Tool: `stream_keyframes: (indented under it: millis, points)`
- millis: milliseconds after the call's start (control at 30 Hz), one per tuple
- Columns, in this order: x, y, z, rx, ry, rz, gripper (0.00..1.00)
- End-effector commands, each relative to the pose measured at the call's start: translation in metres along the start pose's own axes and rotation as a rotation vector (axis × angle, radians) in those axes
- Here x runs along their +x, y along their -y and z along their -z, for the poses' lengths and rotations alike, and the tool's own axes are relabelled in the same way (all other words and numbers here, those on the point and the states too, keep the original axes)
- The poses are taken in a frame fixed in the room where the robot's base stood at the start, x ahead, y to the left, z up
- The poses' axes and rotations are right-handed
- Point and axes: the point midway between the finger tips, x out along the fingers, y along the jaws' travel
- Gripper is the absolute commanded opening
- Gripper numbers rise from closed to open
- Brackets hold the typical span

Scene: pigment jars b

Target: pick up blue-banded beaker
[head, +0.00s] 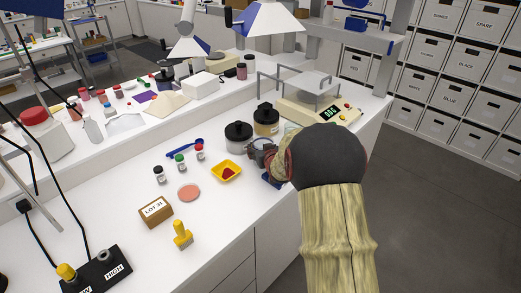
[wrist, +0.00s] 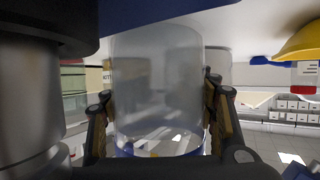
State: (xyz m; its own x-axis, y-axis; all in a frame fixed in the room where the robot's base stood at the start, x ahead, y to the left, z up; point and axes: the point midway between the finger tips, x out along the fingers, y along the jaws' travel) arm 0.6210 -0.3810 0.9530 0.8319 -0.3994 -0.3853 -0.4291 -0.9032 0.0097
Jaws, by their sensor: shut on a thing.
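The blue-banded beaker (wrist: 158,75) is a large clear cylinder in the middle of the wrist view, with a blue band along its lower edge in the picture. My gripper (wrist: 160,112) has a finger on each side of the beaker and is shut on it. In the head view my gripper (head: 264,156) is over the bench beside the dark-lidded jars, and my arm hides most of the beaker there. I cannot tell whether the beaker touches the bench.
A black-lidded jar (head: 238,137) and an amber jar (head: 266,119) stand close behind my gripper. A yellow tray (head: 226,171) with red powder lies to its left. A balance (head: 325,112) stands behind.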

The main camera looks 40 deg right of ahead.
Motion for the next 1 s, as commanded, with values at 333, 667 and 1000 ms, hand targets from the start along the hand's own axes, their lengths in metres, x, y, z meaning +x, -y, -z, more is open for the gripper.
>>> stream_keyframes:
  millis: [333, 667, 1000]
  points:
    - [-0.037, -0.006, 0.043, -0.001, -0.007, 0.000, 0.14]
    - [-0.113, -0.024, 0.067, 0.001, -0.004, -0.003, 0.14]
    - [-0.165, -0.037, 0.067, 0.000, -0.005, -0.001, 0.14]
